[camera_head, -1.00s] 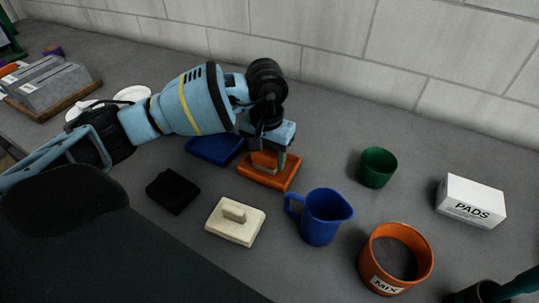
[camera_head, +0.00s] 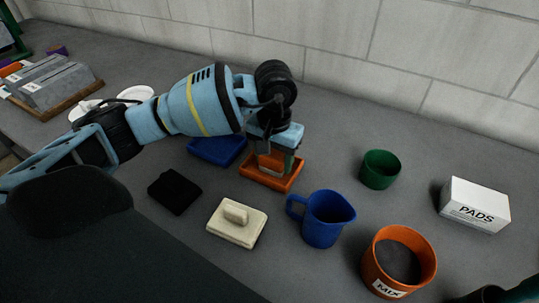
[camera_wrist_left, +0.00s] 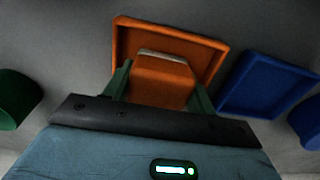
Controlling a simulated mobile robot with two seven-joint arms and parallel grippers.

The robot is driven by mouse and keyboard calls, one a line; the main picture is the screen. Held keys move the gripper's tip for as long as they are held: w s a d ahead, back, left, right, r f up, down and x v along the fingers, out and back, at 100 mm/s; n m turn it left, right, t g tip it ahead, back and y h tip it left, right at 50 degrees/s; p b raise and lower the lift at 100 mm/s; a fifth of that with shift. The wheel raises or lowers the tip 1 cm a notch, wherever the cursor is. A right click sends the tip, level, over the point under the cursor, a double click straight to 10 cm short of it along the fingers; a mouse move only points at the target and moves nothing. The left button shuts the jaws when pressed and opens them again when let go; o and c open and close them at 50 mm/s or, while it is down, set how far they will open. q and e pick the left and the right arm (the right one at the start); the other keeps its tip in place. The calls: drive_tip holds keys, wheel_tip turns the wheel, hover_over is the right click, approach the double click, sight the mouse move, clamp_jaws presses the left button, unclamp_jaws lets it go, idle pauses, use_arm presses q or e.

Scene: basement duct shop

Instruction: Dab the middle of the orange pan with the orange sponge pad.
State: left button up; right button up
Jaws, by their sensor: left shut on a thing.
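My left gripper (camera_head: 275,150) is shut on the orange sponge pad (camera_wrist_left: 160,82), which sits between its green fingers. It points down at the orange pan (camera_head: 258,178), a shallow square tray with a raised rim. The pan also shows in the left wrist view (camera_wrist_left: 122,42), around and beyond the pad. In that view the pad covers the near middle part of the pan. In the head view the fingers partly hide the pad (camera_head: 268,163). I cannot tell whether the pad touches the pan floor.
A blue pan (camera_head: 215,150) is just left of the orange one. A black pad (camera_head: 174,191), a cream pad (camera_head: 237,222) and a blue jug (camera_head: 324,220) stand nearer. Right are a green cup (camera_head: 380,170), an orange MIX tub (camera_head: 410,238) and a white PADS box (camera_head: 474,205).

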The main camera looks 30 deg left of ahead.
use_arm(q)
drive_tip(key=shift+d, duration=0.55)
use_arm(e)
drive_tip(key=shift+w, duration=0.3)
drive_tip(key=shift+w, duration=0.1)
use_arm(q)
drive_tip(key=shift+a, duration=0.1)
